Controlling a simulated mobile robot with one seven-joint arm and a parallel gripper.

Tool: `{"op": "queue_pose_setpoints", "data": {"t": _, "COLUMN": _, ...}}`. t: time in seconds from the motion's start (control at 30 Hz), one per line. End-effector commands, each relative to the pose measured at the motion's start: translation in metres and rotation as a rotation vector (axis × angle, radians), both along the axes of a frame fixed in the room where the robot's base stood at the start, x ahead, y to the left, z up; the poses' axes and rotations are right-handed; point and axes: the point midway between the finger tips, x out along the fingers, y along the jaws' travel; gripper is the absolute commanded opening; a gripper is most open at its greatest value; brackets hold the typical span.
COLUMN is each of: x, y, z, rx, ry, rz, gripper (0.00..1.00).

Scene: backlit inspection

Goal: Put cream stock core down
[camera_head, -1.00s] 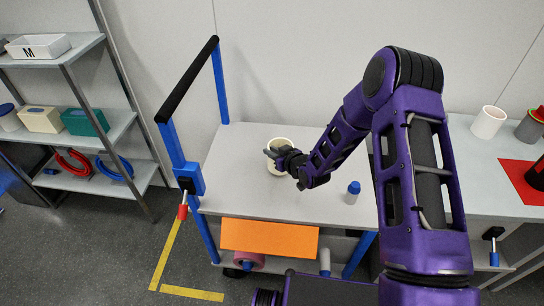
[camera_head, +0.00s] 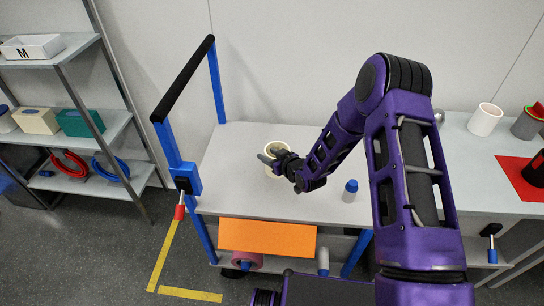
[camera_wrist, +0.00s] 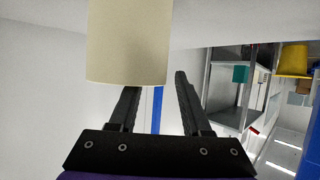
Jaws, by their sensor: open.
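The cream stock core (camera_head: 283,145) is a pale hollow cylinder standing upright on the grey top of the trolley (camera_head: 235,195). In the head view my gripper (camera_head: 268,157) is at the core and hides part of its front. In the wrist view the core (camera_wrist: 128,42) fills the upper left. My gripper (camera_wrist: 158,88) is open there, with its two dark fingers apart. The core overlaps the left finger's tip, and the right finger stands clear of the core's right side. Whether the left finger touches the core cannot be told.
A white bottle with a blue cap (camera_head: 350,191) stands right of the core. The trolley has a blue-posted black handle (camera_head: 185,80) at left and an orange panel (camera_head: 268,238) in front. A white cup-like cylinder (camera_head: 485,120) stands on the right-hand bench. The trolley top left of the core is clear.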

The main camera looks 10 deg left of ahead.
Motion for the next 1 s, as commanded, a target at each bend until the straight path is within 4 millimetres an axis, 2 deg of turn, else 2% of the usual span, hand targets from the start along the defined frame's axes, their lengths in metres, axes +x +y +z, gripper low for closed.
{"op": "queue_pose_setpoints", "data": {"t": 0.17, "x": -0.009, "y": -0.009, "z": 0.010, "rx": -0.001, "ry": 0.000, "rz": -0.002, "gripper": 0.48}}
{"op": "queue_pose_setpoints", "data": {"t": 0.5, "x": -0.058, "y": -0.053, "z": 0.040, "rx": -0.001, "ry": 0.001, "rz": -0.002, "gripper": 0.48}}
{"op": "queue_pose_setpoints", "data": {"t": 0.63, "x": -0.071, "y": -0.065, "z": 0.048, "rx": -0.001, "ry": -0.001, "rz": -0.002, "gripper": 0.48}}
{"op": "queue_pose_setpoints", "data": {"t": 0.8, "x": -0.080, "y": -0.072, "z": 0.053, "rx": -0.001, "ry": -0.001, "rz": -0.002, "gripper": 0.48}}
{"op": "queue_pose_setpoints", "data": {"t": 1.0, "x": -0.081, "y": -0.073, "z": 0.053, "rx": 0.000, "ry": 0.000, "rz": -0.001, "gripper": 0.48}}
